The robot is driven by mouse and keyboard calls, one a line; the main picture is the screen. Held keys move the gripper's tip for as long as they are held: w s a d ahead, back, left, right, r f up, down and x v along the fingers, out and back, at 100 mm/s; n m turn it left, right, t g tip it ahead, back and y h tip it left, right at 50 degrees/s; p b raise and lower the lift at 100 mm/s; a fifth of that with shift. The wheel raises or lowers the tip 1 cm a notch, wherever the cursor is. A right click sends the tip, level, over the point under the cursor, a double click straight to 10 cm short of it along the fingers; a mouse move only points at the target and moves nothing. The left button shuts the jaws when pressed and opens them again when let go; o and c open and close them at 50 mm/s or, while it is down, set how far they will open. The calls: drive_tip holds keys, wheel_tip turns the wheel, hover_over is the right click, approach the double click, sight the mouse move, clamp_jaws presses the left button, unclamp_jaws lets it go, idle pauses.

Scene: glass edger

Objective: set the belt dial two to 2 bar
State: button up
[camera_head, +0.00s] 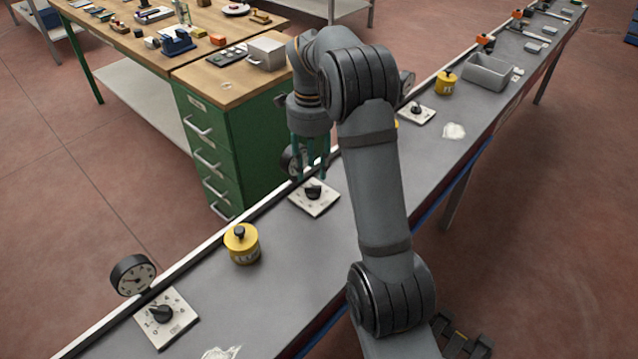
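Several dials, each a black knob on a white square plate, stand along the grey bench (290,285). The nearest dial (162,314) is at lower left, with a round gauge (133,275) behind it. The middle dial (314,194) is directly below my gripper (311,176); its gauge (290,161) is partly hidden by the fingers. A farther dial (417,112) is right of my arm. My gripper points down with its teal fingers apart, close to the middle knob; I cannot tell if they touch it. The dial numbers and the middle gauge's reading are too small to read.
Yellow weight-like pots (242,244) stand between the dials, another farther back (446,82). A grey bin (488,72) sits at the bench's far part. A green drawer cabinet (235,140) with a wooden top stands close behind. The bench between the near pot and my arm is clear.

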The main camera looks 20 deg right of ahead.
sight(312, 188)
wheel_tip(312, 188, down, 6)
drive_tip(key=shift+f, duration=0.2)
drive_tip(key=shift+c, duration=1.3)
clamp_jaws()
